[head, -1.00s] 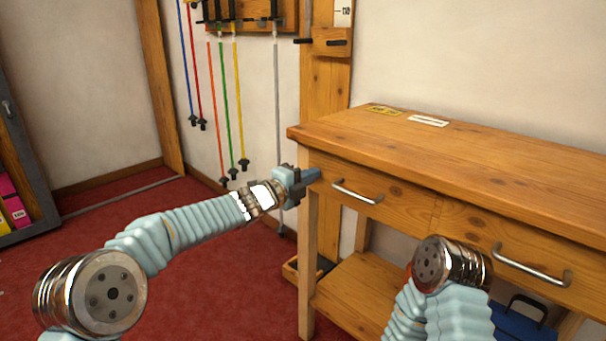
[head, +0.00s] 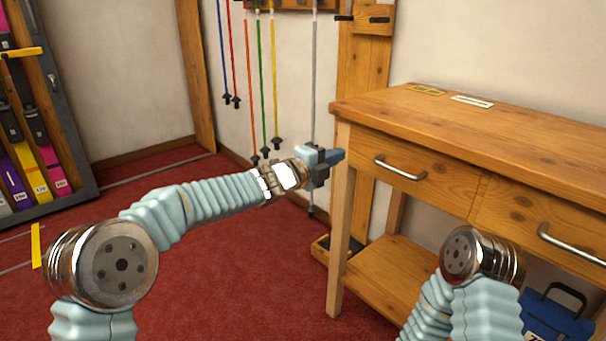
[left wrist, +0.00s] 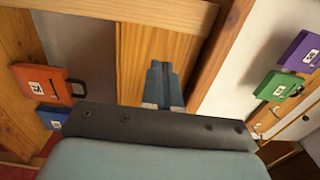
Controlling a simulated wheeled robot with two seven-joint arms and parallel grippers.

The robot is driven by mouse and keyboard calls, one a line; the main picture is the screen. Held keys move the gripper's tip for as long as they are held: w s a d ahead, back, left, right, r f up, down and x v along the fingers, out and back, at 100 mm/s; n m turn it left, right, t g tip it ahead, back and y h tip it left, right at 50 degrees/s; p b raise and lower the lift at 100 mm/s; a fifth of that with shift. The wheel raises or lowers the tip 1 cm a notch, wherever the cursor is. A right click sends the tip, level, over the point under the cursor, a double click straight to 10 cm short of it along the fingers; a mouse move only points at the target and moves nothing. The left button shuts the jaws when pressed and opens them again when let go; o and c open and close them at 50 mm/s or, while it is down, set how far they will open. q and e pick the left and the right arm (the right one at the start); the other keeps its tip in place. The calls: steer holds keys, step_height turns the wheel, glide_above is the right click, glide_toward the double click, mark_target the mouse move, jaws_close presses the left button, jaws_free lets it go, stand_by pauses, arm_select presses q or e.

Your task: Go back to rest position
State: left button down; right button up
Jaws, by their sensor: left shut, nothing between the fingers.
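My left gripper (head: 338,156) is shut and empty. In the head view it is at the end of my outstretched left arm, in front of the left drawer end of the wooden bench (head: 480,125). In the left wrist view its closed fingertips (left wrist: 164,85) show against a wooden surface. My right arm (head: 470,285) shows only in part at the lower right, and its gripper is not in view.
The bench has two drawers with metal handles (head: 400,169) and a lower shelf holding a blue case (head: 556,318). Coloured poles (head: 249,90) hang on the back wall. A rack of cases (head: 45,140) stands at the left. Red floor (head: 250,270) is open between.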

arm_select(q)
steer(key=b+v, duration=0.1)
steer(key=v, duration=0.7)
steer(key=s+a+f+n+g+y+p, duration=0.1)
steer(key=s+a+f+n+y, duration=0.3)
steer(key=f, duration=0.6)
steer(key=w+a+f+n+p, duration=0.1)
steer(key=a+f+n, duration=0.1)
steer(key=f+n, duration=0.65)
steer(key=s+a+f+n+g+y+p, duration=0.1)
steer(key=s+a+f+n+y, duration=0.2)
steer(key=f, duration=0.8)
steer(key=s+a+f+n+g+y+p, duration=0.1)
steer(key=s+a+f+n+g, duration=0.1)
steer(key=s+f+n, duration=0.3)
steer(key=s+a+f+n+g+y+p, duration=0.1)
steer(key=s+a+f+n+g, duration=0.2)
steer(key=s, duration=0.9)
steer(key=s+a+f+n+g+y+p, duration=0.1)
steer(key=s+a+f+n+g, duration=0.1)
steer(key=s+a+f+n, duration=0.2)
steer(key=s+f+n, duration=0.3)
steer(key=s+f, duration=0.2)
steer(key=shift+s+a+g, duration=0.2)
steer(key=shift+a+g, duration=0.15)
steer(key=shift+g, duration=0.05)
